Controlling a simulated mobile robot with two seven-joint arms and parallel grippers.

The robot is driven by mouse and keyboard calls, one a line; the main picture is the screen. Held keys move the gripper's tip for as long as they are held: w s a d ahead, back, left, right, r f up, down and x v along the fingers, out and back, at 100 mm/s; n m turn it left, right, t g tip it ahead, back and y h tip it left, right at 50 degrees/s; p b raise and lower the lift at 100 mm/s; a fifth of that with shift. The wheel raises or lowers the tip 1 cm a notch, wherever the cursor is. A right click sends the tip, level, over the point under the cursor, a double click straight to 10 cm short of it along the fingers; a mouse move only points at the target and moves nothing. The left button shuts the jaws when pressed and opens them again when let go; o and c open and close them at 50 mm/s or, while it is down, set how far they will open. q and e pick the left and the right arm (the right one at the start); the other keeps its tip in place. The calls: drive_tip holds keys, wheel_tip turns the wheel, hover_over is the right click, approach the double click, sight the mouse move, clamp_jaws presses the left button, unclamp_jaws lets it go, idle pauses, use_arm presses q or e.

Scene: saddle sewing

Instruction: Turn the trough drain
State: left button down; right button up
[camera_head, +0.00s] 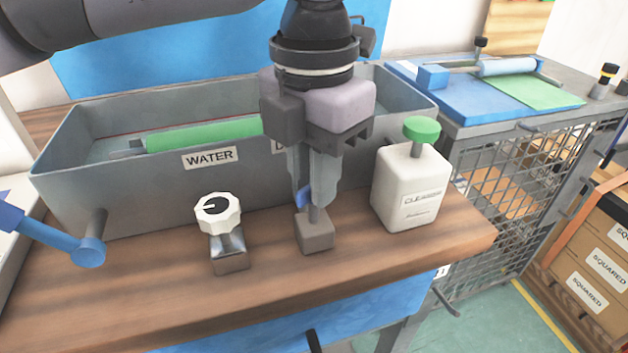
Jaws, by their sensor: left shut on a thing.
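The grey trough (120,187) stands on a wooden bench and carries a "WATER" label and a second label mostly hidden by my gripper. In front of the second label is the drain (316,234), a grey block with a short stem and a blue handle part (303,197). My left gripper (316,203) points straight down over it, its fingers shut around the top of the drain. The fingers hide most of the handle. My right gripper is not in view.
A white knob on a metal base (219,214) stands left of the drain. A white cleaner bottle (409,188) with a green cap stands close on the right. A green roller (205,134) lies in the trough. A blue handle (52,237) is at left.

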use_arm(q)
drive_tip(key=shift+n+b, duration=0.55)
drive_tip(key=shift+n, duration=1.05)
drive_tip(key=c, duration=1)
unclamp_jaws()
drive_tip(key=shift+c, duration=0.2)
wheel_tip(320, 180, up, 7)
drive_tip(key=shift+r+p, duration=0.15)
drive_tip(key=shift+p, duration=0.45)
